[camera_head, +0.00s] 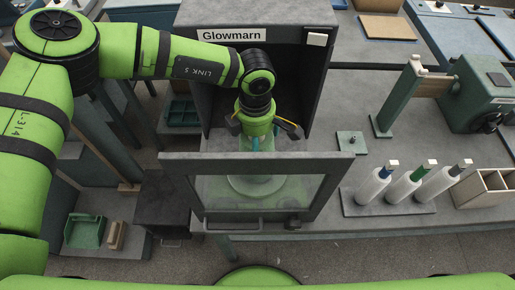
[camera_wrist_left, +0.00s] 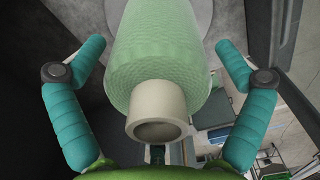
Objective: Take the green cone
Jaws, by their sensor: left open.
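The green cone (camera_wrist_left: 160,60) is a pale green yarn package on a beige tube. In the left wrist view it fills the upper middle, with the open tube end towards the camera. My left gripper (camera_head: 257,143) is open inside the dark cabinet marked Glowmarn (camera_head: 323,90). Its teal fingers stand on both sides of the cone, with a visible gap on each side. In the head view the gripper and the windowed door (camera_head: 330,172) hide most of the cone. My right gripper is not in view.
The framed door stands in front of the cabinet, close to my left gripper. To the right, a grey tray (camera_head: 390,211) holds three white spools with blue, green and dark tips. A divided wooden box (camera_head: 485,189) and a green machine (camera_head: 478,100) stand farther right.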

